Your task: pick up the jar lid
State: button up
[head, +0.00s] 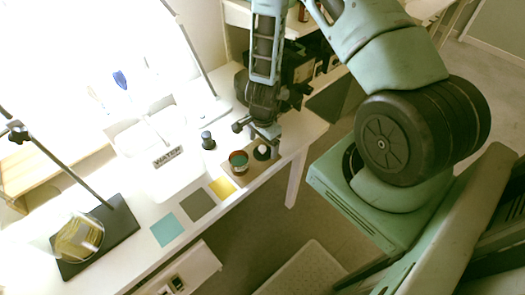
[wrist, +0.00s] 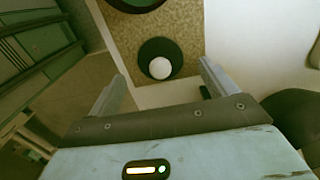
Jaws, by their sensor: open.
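The jar lid (wrist: 153,48) is a dark round disc with a white knob, lying on a brown speckled mat (wrist: 125,40). In the head view the lid (head: 262,153) is partly hidden by my gripper.
Yellow, grey and teal squares (head: 167,229) lie along the white table's front edge. A small dark-capped bottle (head: 208,140) and a WATER container (head: 168,160) stand farther back. A stand with a round glass (head: 78,238) is at left. The table edge is close to the lid.

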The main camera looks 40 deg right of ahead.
jog(key=shift+f, duration=1.4)
jog(key=c, duration=1)
jog(key=shift+c, duration=0.2)
jog(key=shift+r, duration=0.1)
